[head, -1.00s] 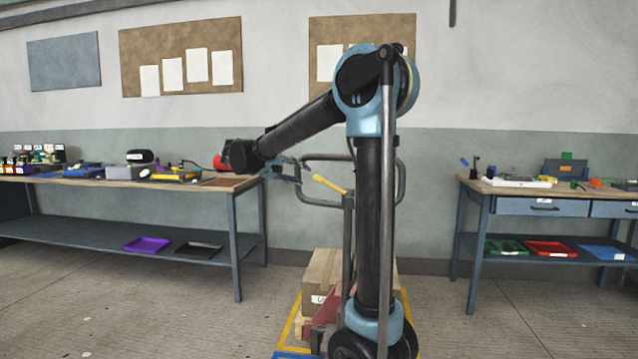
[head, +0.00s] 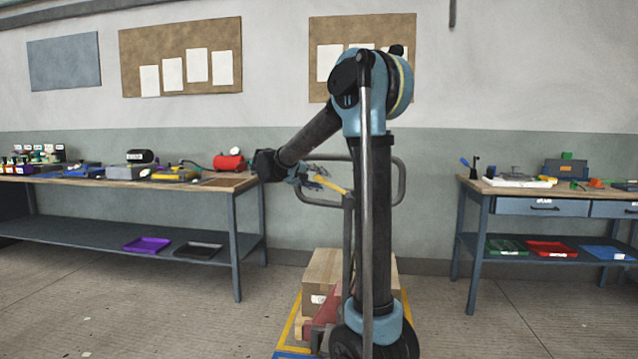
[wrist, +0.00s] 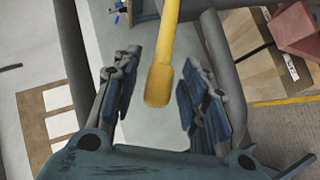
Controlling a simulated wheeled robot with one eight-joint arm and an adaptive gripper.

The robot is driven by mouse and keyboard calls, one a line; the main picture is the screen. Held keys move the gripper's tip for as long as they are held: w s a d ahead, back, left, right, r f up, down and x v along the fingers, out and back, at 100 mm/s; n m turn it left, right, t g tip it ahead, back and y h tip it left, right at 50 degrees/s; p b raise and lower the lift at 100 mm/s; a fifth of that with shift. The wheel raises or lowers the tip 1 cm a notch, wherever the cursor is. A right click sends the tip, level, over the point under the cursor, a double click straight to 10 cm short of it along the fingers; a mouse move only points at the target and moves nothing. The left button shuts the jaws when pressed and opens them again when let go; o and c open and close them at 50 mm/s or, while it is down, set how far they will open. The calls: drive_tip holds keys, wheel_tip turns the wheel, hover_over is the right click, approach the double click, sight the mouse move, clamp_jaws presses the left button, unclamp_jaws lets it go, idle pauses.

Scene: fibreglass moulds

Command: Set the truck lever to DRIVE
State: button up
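The truck's yellow lever (head: 332,186) sticks out to the left from the top of the grey post, inside the looped handle (head: 400,180) of the pallet truck. My gripper (head: 315,180) is at the lever's free end in the head view. In the wrist view the yellow lever (wrist: 162,75) reaches down from the top, with its rounded end between the two fingers of my gripper (wrist: 156,95). The fingers are open, with a gap on both sides of the lever. Whether the lever lies at the fingers' depth is hard to tell. No position marking is readable.
Another bench (head: 560,191) with drawers stands at the right.

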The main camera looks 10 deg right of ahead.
drive_tip(key=shift+c, duration=0.6)
clamp_jaws()
wheel_tip(320, 180, down, 6)
drive_tip(key=a+n+h, duration=0.1)
drive_tip(key=n+h, duration=0.2)
drive_tip(key=shift+w+a+t+h, duration=0.25)
drive_tip(key=shift+t+h, duration=0.15)
drive_tip(key=shift+o, duration=0.6)
unclamp_jaws()
